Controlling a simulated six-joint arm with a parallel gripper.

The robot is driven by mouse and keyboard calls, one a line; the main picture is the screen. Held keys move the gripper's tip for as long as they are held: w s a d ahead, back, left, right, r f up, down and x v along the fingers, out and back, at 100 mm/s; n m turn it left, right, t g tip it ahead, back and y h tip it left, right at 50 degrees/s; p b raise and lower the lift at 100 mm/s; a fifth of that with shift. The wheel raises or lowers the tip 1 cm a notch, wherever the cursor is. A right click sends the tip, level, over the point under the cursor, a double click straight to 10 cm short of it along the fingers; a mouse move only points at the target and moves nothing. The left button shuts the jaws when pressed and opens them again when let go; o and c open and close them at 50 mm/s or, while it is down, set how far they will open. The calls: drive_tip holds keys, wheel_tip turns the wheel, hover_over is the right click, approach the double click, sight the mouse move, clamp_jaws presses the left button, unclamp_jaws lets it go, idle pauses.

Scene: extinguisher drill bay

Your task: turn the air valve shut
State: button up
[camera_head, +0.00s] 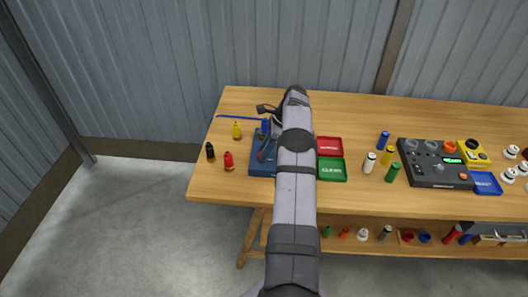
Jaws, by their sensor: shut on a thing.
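A blue stand (262,169) sits on the left part of the wooden bench, with a thin blue hose (235,117) running out behind it to the left. A small blue upright part, which looks like the air valve (265,128), rises at the back of this stand. My gripper (267,112) is at the top of this part, pointing down, and looks shut on it. My arm hides the right side of the stand. The fingertips are too small to see clearly, and the valve's angle cannot be told.
Yellow (236,131), black (210,152) and red (229,161) bottles stand left of the stand. Red (330,147) and green (332,170) trays, several cylinders and a dark control panel (436,164) are to the right. The bench's back strip is clear.

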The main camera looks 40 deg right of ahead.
drive_tip(key=o, duration=1)
drive_tip(key=shift+o, duration=0.2)
drive_tip(key=shift+s+d+r+b, duration=0.15)
drive_tip(key=shift+d+r+b, duration=0.15)
drive_tip(key=shift+r, duration=0.3)
drive_tip(key=shift+v, duration=2.95)
drive_tip(key=shift+a, duration=0.15)
